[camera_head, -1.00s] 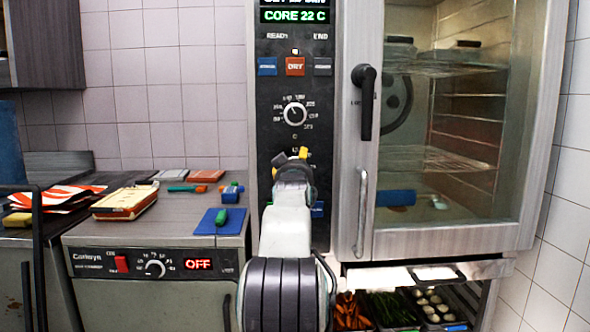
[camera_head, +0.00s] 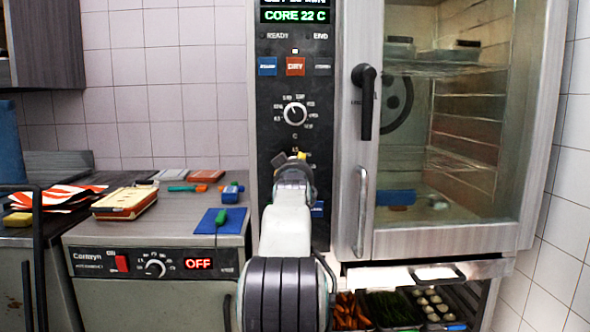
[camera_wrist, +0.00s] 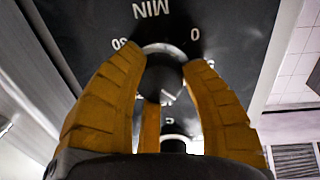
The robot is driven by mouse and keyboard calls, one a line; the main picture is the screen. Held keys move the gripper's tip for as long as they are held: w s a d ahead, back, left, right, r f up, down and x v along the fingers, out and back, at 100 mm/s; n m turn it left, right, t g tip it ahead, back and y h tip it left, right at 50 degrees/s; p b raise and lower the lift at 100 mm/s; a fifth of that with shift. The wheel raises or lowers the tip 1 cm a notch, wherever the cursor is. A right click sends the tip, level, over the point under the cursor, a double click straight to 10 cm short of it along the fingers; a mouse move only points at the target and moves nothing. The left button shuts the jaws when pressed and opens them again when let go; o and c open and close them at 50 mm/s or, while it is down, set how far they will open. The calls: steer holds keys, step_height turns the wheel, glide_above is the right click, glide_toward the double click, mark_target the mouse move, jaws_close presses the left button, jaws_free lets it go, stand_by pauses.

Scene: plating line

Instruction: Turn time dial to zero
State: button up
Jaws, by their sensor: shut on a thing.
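The time dial (camera_wrist: 163,54) is a dark round knob with a pale rim on the oven's black control panel. In the wrist view the panel's print is upside down: "MIN" above the dial, "0" to its right and "30" to its left. My gripper (camera_wrist: 165,68) has its yellow fingers shut on the time dial, one on each side. In the head view my gripper (camera_head: 293,157) is at the lower panel and hides the time dial.
The temperature dial (camera_head: 294,113) sits just above my gripper. Higher are blue, red and dark buttons and a display reading "CORE 22 C". The oven door handle (camera_head: 367,102) and a lower bar handle (camera_head: 361,211) are close on the right. A counter (camera_head: 188,222) with several items stands left.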

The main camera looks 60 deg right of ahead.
steer(key=shift+r, duration=0.1)
steer(key=n+b, duration=0.1)
steer(key=n, duration=0.2)
steer(key=shift+n+t+h+b, duration=0.35)
steer(key=shift+n+b, duration=0.25)
steer(key=shift+n, duration=1.6)
steer(key=shift+r, duration=0.1)
steer(key=shift+w, duration=0.1)
steer(key=o, duration=1.2)
steer(key=shift+f, duration=0.2)
steer(key=shift+o, duration=0.2)
steer(key=shift+a, duration=0.1)
steer(key=r+v, duration=0.1)
steer(key=v, duration=1)
steer(key=shift+a+f, duration=0.35)
steer(key=shift+f, duration=0.05)
